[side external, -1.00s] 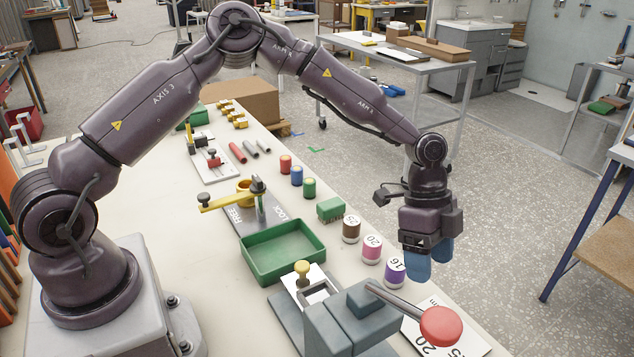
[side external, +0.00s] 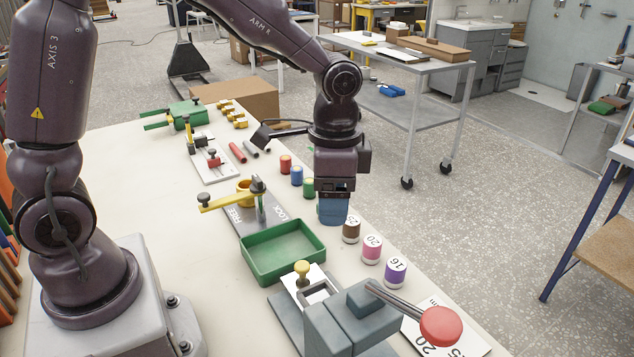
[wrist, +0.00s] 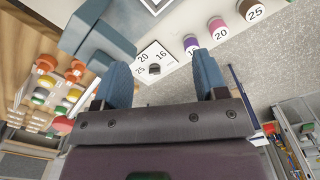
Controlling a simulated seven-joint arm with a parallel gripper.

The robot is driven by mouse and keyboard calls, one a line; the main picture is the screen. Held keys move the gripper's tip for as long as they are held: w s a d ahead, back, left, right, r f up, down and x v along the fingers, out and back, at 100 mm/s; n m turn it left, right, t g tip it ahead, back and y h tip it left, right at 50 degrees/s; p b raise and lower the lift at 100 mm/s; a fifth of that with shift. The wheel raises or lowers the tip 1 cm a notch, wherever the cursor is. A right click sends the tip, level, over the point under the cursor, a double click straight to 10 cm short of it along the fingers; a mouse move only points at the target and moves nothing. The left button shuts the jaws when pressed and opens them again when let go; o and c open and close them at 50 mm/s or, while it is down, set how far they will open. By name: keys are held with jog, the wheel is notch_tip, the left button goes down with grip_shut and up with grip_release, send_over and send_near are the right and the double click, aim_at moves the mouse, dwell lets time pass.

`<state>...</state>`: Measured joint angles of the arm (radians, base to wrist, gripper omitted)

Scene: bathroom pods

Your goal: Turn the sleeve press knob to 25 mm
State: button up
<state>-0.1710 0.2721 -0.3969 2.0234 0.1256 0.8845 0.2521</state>
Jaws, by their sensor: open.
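The sleeve press (side external: 345,315) is a blue-grey block with a red-ball lever (side external: 440,326) at the lower right of the side view. Its white dial plate (side external: 480,348) lies under the lever, partly hidden, with 20 and 25 readable. In the wrist view the plate (wrist: 142,55) shows 16, 20 and 25 around a small dark knob (wrist: 154,69). I cannot tell which number the knob points at. My gripper (side external: 333,218) hangs above the far table edge, behind the press and apart from it. Its blue fingers (wrist: 162,60) are open and empty in the wrist view.
Brown 25 (side external: 351,232), pink 20 (side external: 371,250) and purple 16 (side external: 395,272) sleeves stand along the table's right edge. The raised lever overhangs the dial plate.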

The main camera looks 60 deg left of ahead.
jog(key=shift+s+a+r+n, duration=0.6)
jog(key=shift+s+a+r, duration=0.1)
jog(key=shift+s+r, duration=0.2)
jog(key=s+a+r+n+t, duration=0.2)
jog(key=s+r+t, duration=0.1)
jog(key=s+r, duration=0.2)
jog(key=s+a+r+n+t, duration=0.2)
jog(key=s+a+r+n, duration=0.1)
jog(key=s+r, duration=0.2)
jog(key=s, duration=0.2)
jog(key=shift+s+r+t, duration=0.15)
jog(key=shift+s+t, duration=0.15)
jog(key=shift+t, duration=0.1)
